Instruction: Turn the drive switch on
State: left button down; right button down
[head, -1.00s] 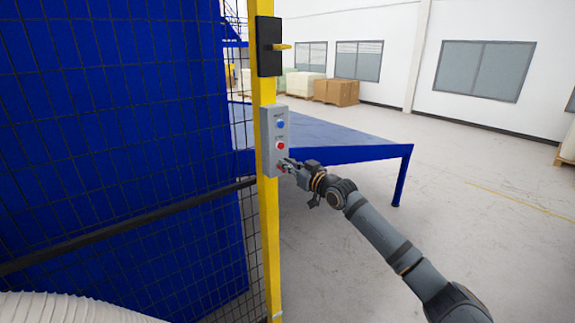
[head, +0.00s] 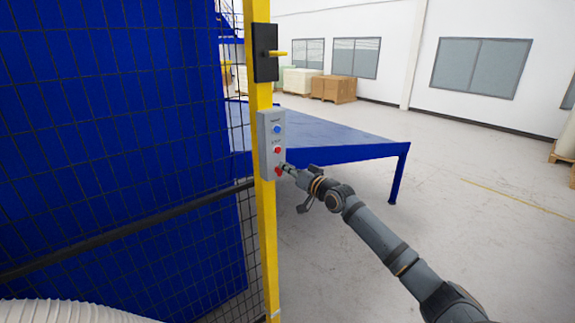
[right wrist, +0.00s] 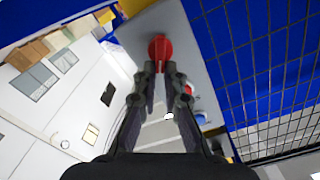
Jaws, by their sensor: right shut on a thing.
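A grey control box (head: 264,150) is fixed to the yellow post. It has a blue button (head: 277,129) on top, a red button (head: 278,150) in the middle and a red switch (head: 278,170) at the bottom. The small labels are too blurred to read. My right gripper (head: 285,167) reaches in from the right, its fingertips at the red switch. In the right wrist view, the fingers are shut on the red switch (right wrist: 160,46), whose rounded red end shows beyond the tips. My left gripper is not in view.
The yellow post (head: 267,225) stands at the edge of a black mesh fence (head: 120,150). A black latch box with a yellow handle (head: 266,52) is above the control box. A blue table (head: 330,139) stands behind.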

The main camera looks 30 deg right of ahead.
jog(key=m+p, duration=0.1)
jog(key=m, duration=0.3)
jog(key=f+m+p, duration=0.1)
jog(key=m, duration=0.3)
jog(key=d+m+p, duration=0.1)
jog(key=m, duration=0.3)
jog(key=shift+w+f+p, duration=0.1)
jog(key=shift+f+p, duration=0.05)
jog(key=shift+p, duration=0.15)
dwell(0.4)
jog(key=c, duration=1.5)
grip_release()
jog(key=shift+o, duration=0.3)
jog(key=shift+w+a+f, duration=0.15)
jog(key=shift+w+f, duration=0.05)
jog(key=shift+w, duration=0.05)
